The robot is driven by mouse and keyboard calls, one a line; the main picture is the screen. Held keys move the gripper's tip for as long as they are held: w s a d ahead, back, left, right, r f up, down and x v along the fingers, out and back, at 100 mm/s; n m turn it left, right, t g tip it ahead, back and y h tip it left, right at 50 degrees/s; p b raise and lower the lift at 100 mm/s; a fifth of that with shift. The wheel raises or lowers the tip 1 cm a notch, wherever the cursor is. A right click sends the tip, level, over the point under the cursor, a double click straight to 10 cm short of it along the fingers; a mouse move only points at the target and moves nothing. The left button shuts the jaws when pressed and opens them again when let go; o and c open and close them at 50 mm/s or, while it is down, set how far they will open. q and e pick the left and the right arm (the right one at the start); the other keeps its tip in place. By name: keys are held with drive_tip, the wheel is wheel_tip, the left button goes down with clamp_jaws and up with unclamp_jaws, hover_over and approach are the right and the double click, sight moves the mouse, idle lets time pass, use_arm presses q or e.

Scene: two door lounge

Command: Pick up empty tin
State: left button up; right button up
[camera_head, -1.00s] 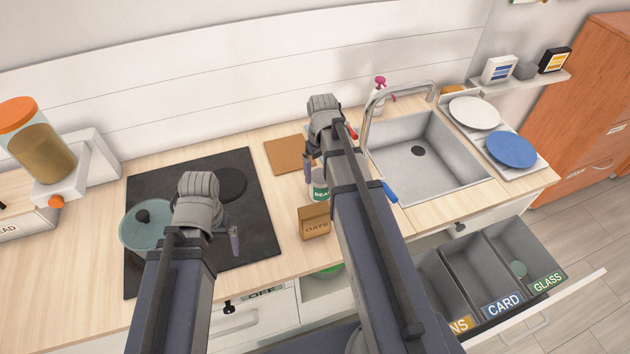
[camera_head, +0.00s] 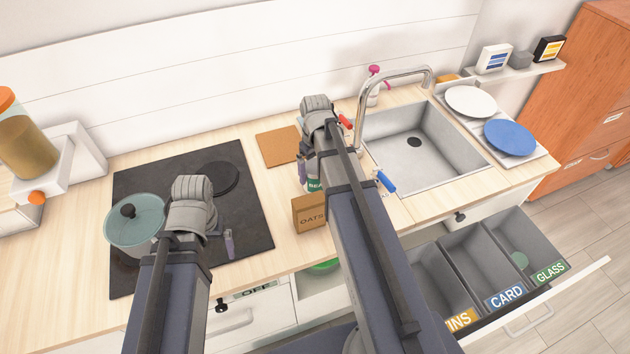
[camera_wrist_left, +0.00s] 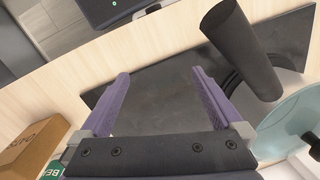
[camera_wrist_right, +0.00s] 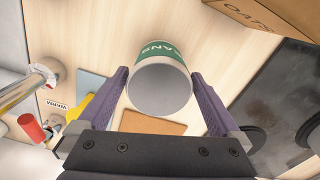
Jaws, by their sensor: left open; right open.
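The empty tin (camera_wrist_right: 160,88), with a green label reading "ANS", stands on the counter. In the right wrist view its open grey top lies between the spread fingers of my right gripper (camera_wrist_right: 160,95), with room on both sides. In the head view only part of the tin (camera_head: 315,185) shows, beside my right gripper (camera_head: 318,160), whose wrist and arm hide much of it. My left gripper (camera_wrist_left: 157,95) is open and empty above the dark hob; it also shows in the head view (camera_head: 213,238).
An oats box (camera_head: 309,213) stands just in front of the tin. A brown board (camera_head: 278,147) lies behind it. The sink (camera_head: 430,165) and tap are to the right. A pot (camera_head: 135,225) sits on the hob (camera_head: 245,225). An open drawer holds bins labelled card (camera_head: 506,296) and glass.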

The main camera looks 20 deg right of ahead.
use_arm(q)
wheel_tip(320, 180, down, 3)
drive_tip(key=shift+b, duration=1)
use_arm(e)
wheel_tip(320, 180, down, 3)
drive_tip(key=shift+f, duration=0.1)
use_arm(q)
drive_tip(key=shift+r, duration=0.1)
use_arm(e)
drive_tip(key=shift+r, duration=0.2)
drive_tip(key=shift+c, duration=0.2)
drive_tip(key=c, duration=1)
